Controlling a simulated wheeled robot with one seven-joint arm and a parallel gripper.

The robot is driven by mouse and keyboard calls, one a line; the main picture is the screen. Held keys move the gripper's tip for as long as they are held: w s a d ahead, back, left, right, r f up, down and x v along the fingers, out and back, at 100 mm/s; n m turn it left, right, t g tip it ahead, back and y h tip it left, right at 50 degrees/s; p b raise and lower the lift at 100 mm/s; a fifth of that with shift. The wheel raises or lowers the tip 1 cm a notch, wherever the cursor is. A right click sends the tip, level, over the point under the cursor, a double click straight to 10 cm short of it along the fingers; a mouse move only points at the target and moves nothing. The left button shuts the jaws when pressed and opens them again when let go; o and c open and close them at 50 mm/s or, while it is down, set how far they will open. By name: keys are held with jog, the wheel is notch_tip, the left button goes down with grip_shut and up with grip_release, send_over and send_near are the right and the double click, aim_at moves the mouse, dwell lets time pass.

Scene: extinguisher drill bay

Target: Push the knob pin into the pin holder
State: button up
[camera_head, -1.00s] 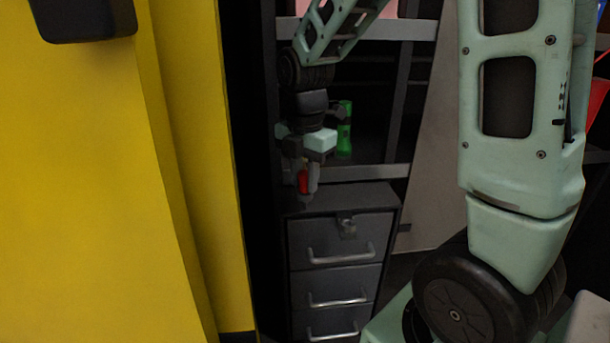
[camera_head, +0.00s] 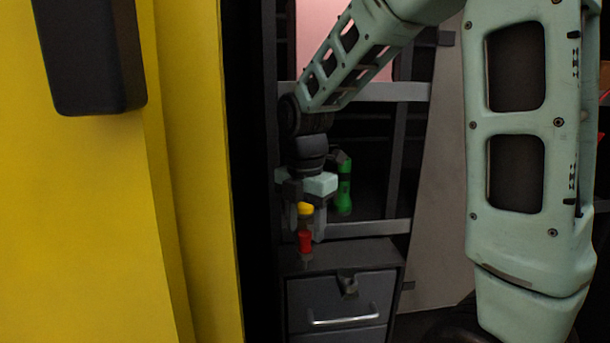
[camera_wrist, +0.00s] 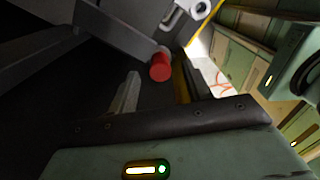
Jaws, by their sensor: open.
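The knob pin's red knob (camera_head: 305,241) stands upright at the left of the dark drawer cabinet's top. A short grey piece (camera_head: 306,258) is under it; I cannot tell whether this is its shaft or the pin holder. My gripper (camera_head: 306,225) points down just above the knob, fingers apart, with nothing held. A yellow part (camera_head: 305,208) shows between the fingers; what it belongs to is unclear. In the wrist view the red knob (camera_wrist: 160,70) lies beyond the open fingers, with a pale collar behind it.
The drawer cabinet (camera_head: 385,252) has a metal bracket (camera_head: 348,285) and a handle (camera_head: 343,320) on its front. A green flashlight-like object (camera_head: 344,190) stands behind my gripper. A yellow panel (camera_head: 200,150) fills the left. A rail (camera_head: 375,228) runs behind the cabinet.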

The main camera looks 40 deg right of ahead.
notch_tip(320, 180, up, 14)
jog(key=b, duration=0.2)
jog(key=shift+r, duration=0.25)
